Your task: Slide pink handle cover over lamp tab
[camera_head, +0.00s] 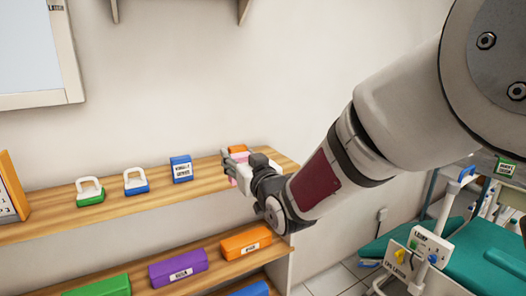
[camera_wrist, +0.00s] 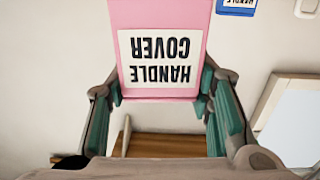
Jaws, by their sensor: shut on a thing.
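The pink handle cover (camera_wrist: 160,15) fills the top middle of the wrist view, its white "HANDLE COVER" label upside down. My gripper (camera_wrist: 162,98) is shut on it, with a green-padded finger at each side. In the head view my gripper (camera_head: 236,163) is at the right end of the upper shelf, and only a little of the pink cover (camera_head: 243,182) shows behind the fingers. A white unit (camera_head: 425,250) at the lower right, apart from my gripper, has a label that seems to read "LAMP" and small coloured parts. I cannot tell which part is the tab.
The upper wooden shelf (camera_head: 140,197) bears a green-based item (camera_head: 89,197), a blue-based item (camera_head: 136,187) and a blue labelled box (camera_head: 181,169). Purple (camera_head: 178,269) and orange (camera_head: 246,243) boxes stand on the lower shelf.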

